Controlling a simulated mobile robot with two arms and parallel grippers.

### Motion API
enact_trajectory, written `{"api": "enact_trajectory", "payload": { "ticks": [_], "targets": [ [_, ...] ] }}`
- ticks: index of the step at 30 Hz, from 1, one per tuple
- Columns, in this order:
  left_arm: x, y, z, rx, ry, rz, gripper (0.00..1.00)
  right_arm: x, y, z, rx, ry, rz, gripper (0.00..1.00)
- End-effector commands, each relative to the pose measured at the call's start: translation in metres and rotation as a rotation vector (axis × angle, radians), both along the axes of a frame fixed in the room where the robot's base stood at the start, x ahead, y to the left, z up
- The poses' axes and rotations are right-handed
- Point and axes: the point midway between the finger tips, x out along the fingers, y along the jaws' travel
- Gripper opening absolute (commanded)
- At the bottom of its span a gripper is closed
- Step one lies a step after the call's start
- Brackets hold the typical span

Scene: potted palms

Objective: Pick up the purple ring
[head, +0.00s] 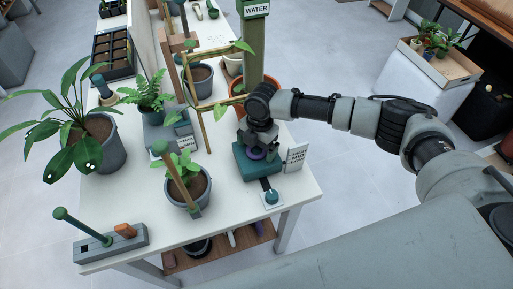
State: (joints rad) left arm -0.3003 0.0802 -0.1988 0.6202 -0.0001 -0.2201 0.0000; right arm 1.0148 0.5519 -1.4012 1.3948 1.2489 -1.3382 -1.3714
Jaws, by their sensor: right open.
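The purple ring (256,154) lies on the teal block (249,170) near the right edge of the white table. Only part of the ring shows; my gripper covers the rest. My right gripper (258,147) points down directly over the ring, with its fingertips at or just above it. The right gripper is open. I cannot tell whether the fingers touch the ring. My left gripper is not in view.
A small white sign (296,157) stands right beside the teal block. A potted plant with a wooden stake (187,190) stands to the left. A wooden trellis (200,112) and a green WATER post (253,50) rise behind.

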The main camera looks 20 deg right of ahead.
Motion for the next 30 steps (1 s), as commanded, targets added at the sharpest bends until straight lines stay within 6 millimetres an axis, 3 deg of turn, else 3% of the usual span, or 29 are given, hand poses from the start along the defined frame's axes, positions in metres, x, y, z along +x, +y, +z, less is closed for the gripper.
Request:
{"api": "enact_trajectory", "payload": {
  "ticks": [6, 17, 30],
  "targets": [
    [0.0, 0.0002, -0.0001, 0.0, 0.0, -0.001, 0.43, 0.0, 0.0, -0.0014, 0.0, 0.0, 0.0, 0.94],
    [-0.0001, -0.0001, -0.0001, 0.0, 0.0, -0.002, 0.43, 0.0, -0.0002, -0.001, 0.0, 0.0, 0.0, 0.43],
    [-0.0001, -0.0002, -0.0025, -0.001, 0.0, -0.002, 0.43, 0.0005, -0.0003, 0.0065, 0.001, -0.001, 0.0, 0.43]
  ]
}}
